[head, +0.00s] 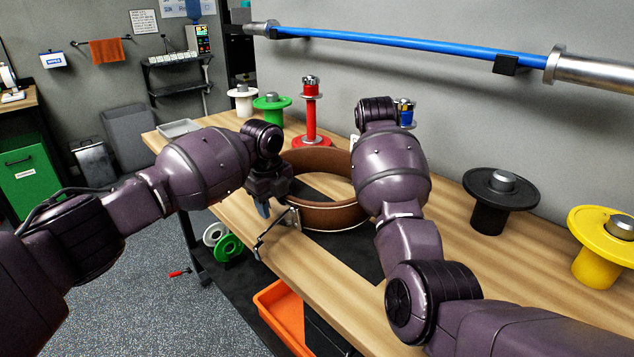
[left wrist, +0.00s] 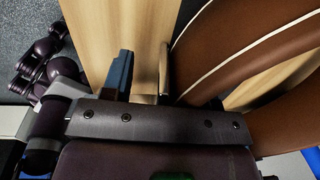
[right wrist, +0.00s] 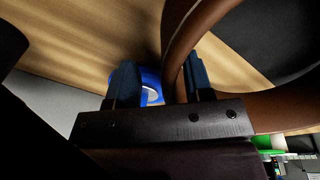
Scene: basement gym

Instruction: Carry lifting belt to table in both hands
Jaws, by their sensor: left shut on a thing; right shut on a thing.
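The lifting belt (head: 345,218) is a brown leather ring, standing on edge over a dark mat on the wooden table (head: 318,275). I cannot tell whether its lower edge touches the mat. A metal buckle (head: 275,232) sticks out at its near left. My left gripper (head: 265,207) is shut on the belt at the buckle side; the left wrist view shows the brown band (left wrist: 235,65) with pale stitching beside a blue finger. My right gripper (right wrist: 160,85) is shut on the belt's band (right wrist: 183,50); in the head view my right arm hides it.
Red (head: 311,115), green (head: 271,105) and white (head: 242,98) weight-plate stands line the table's back; black (head: 498,195) and yellow (head: 602,245) ones stand right. A blue barbell (head: 400,42) hangs on the wall. An orange bin (head: 282,312) sits below the front edge.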

